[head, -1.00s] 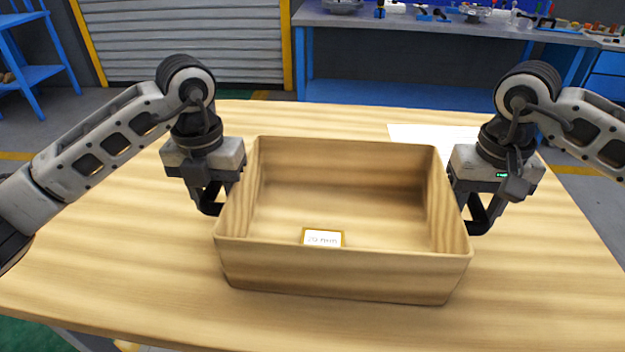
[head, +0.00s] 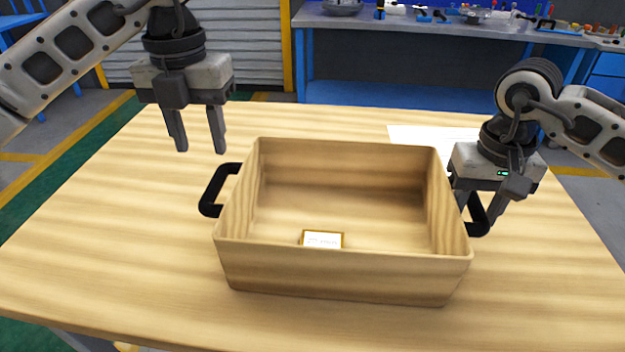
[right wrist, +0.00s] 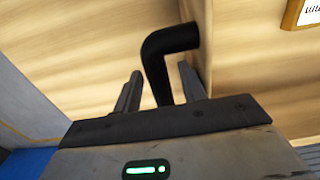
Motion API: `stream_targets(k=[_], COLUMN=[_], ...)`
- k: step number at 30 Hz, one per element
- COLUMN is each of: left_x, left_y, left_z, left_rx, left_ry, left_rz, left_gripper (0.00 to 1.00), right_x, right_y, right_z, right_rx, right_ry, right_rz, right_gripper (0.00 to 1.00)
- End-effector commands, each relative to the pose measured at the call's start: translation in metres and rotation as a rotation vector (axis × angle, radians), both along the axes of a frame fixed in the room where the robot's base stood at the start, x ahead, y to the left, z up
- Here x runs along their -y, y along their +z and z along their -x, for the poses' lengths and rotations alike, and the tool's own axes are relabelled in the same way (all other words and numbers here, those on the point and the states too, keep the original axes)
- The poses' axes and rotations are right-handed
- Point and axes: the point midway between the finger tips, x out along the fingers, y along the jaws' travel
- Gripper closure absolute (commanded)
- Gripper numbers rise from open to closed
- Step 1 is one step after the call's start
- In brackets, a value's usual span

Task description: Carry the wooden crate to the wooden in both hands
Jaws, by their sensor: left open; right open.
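The wooden crate (head: 345,272) stands upright on the wooden table, with a black handle on each end. My left gripper (head: 201,146) is open and empty, raised above the table behind and left of the crate, clear of the left handle (head: 213,190). My right gripper (head: 482,208) is open at the right handle (head: 478,216). In the right wrist view the black handle (right wrist: 160,62) runs down between the two spread fingers of the right gripper (right wrist: 158,90). A small framed label (head: 322,240) shows inside the crate at its near wall; its text is too small to read.
The wooden table top (head: 110,240) is bare left of the crate. A white sheet (head: 420,134) lies on the table behind the crate. A workbench (head: 430,22) with tools stands beyond the table, near a roller shutter.

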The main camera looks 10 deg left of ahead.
Motion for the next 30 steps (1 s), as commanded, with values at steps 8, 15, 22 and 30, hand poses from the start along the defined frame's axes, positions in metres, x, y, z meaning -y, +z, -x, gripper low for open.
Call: stream_targets(k=[8, 15, 22, 30], left_x=[0.000, 0.000, 0.000, 0.000], left_y=[0.000, 0.000, 0.000, 0.000], left_z=[0.000, 0.000, 0.000, 0.000], left_rx=[-0.001, 0.000, 0.000, 0.000], left_ry=[0.000, 0.000, 0.000, 0.000], left_rz=[0.000, 0.000, 0.000, 0.000], left_gripper=[0.58, 0.58, 0.58, 0.58], right_x=[-0.001, 0.000, 0.000, 0.000], right_y=[0.054, 0.098, 0.115, 0.115], right_z=[-0.001, 0.000, 0.000, 0.000], right_rx=[0.007, 0.004, 0.002, 0.001], right_ry=[0.001, 0.000, 0.000, 0.000], right_rz=[-0.001, 0.000, -0.001, 0.000], right_gripper=[0.59, 0.59, 0.59, 0.59])
